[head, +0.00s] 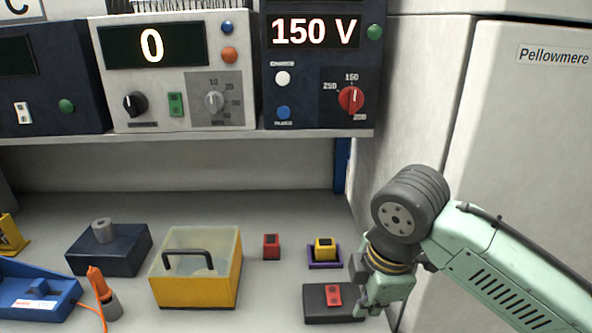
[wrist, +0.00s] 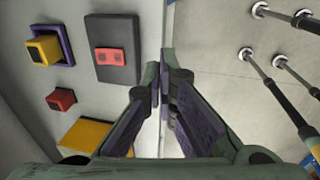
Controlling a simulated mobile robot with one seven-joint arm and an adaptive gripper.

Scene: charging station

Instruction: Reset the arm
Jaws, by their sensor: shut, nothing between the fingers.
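My gripper (head: 372,305) hangs at the right end of the bench, beside a dark grey block with a red piece on it. In the wrist view its fingers (wrist: 160,80) meet at the tips with nothing between them. The arm reaches in from the right in the head view, bent at the grey joint above the gripper. The dark block (head: 318,308) and its red piece (head: 333,295) lie just left of the fingers; they also show in the wrist view. The gripper looks apart from both.
A yellow block (head: 325,249) sits in a purple holder (head: 324,266), with a red block (head: 271,247) to its left. A yellow case (head: 195,289) stands further left. Instruments reading 0 and 150 V sit on the shelf (head: 200,136) above. A white cabinet (head: 530,150) stands at right.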

